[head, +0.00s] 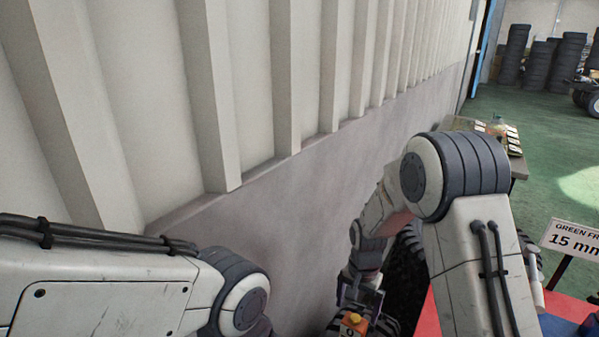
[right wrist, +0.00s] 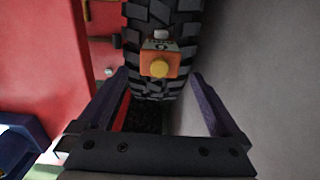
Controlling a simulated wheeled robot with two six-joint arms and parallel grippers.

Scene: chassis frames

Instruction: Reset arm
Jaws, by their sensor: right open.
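My right arm reaches down in the middle of the head view, and its gripper (head: 360,294) is low beside a black tyre. In the right wrist view the two dark fingers (right wrist: 160,76) are spread wide with nothing held between them. The block also shows just below the gripper in the head view (head: 353,325). My left arm enters at the lower left, and its gripper is out of view.
A ribbed pale wall (head: 240,100) with a grey lower part runs close along the left. A red chassis part (right wrist: 50,60) lies left of the tyre. A sign reading 15 mm (head: 574,240) stands at right. A table (head: 519,168) and tyre stacks (head: 537,65) are farther back.

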